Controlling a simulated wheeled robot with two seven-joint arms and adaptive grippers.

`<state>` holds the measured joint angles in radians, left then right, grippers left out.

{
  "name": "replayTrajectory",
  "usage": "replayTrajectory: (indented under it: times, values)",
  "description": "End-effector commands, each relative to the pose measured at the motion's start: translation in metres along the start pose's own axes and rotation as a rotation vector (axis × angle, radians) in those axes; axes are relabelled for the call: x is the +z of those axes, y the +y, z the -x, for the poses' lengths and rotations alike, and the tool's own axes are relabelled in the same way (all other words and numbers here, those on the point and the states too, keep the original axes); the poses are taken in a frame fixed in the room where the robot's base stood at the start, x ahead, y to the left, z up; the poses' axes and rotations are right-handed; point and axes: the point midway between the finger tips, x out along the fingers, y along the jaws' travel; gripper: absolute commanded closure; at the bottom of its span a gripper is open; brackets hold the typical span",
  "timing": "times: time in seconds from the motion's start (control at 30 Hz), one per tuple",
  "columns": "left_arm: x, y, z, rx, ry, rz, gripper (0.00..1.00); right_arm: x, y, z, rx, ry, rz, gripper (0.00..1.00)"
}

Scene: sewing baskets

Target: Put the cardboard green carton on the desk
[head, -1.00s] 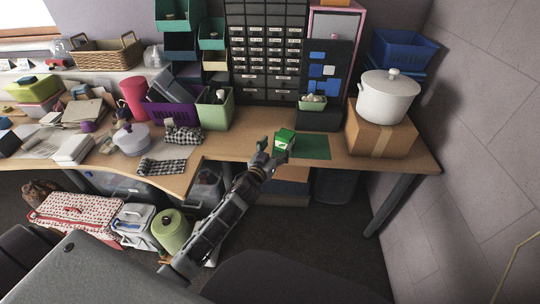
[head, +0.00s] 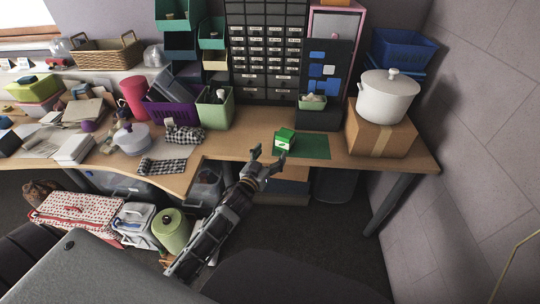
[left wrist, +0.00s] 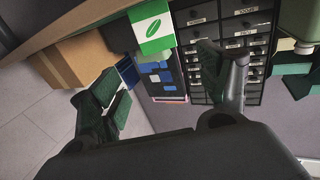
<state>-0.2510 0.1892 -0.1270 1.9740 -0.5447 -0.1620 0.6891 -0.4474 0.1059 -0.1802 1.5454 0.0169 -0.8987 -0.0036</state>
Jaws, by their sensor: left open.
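The green carton (head: 285,139), with a white lower band and a leaf mark, sits on a dark green mat (head: 316,147) on the wooden desk (head: 232,147). In the left wrist view the carton (left wrist: 152,28) shows at the top, beyond the gap between the fingers. My left gripper (head: 268,156) is open and empty at the desk's front edge, just in front of the carton and apart from it. Its spread fingers also show in the left wrist view (left wrist: 165,95). My right gripper is not in view.
A cardboard box (head: 381,135) with a white pot (head: 387,97) on it stands to the right. A black drawer cabinet (head: 268,62) stands behind. A light green bin (head: 216,110) and a checked cloth (head: 162,166) lie to the left. The mat's right part is bare.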

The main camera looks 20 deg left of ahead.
Motion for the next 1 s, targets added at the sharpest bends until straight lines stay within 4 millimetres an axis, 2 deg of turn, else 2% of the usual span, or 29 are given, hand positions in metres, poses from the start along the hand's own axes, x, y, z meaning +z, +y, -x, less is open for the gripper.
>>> replayTrajectory:
  times: [0.3,0.37,0.47,0.57,0.77,0.8,0.87,1.0]
  values:
    - [0.002,0.000,0.000,-0.001,-0.003,0.000,0.24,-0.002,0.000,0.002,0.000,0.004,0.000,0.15]
    - [0.006,-0.001,0.001,-0.004,-0.013,0.000,0.24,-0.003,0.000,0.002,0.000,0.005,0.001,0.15]
    - [0.024,-0.003,0.003,-0.018,-0.056,-0.001,0.24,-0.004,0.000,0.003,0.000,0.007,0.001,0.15]
    - [0.056,-0.006,0.009,-0.040,-0.135,-0.006,0.24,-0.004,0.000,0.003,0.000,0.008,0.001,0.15]
    - [0.157,-0.011,0.042,-0.085,-0.394,-0.026,0.24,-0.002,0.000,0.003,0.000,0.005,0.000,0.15]
    - [0.179,-0.011,0.052,-0.090,-0.456,-0.032,0.24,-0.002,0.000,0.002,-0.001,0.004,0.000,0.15]
    - [0.212,-0.010,0.069,-0.094,-0.548,-0.040,0.24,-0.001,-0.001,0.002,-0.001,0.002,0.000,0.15]
    - [0.282,-0.004,0.117,-0.085,-0.763,-0.058,0.24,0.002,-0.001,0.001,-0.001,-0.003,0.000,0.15]
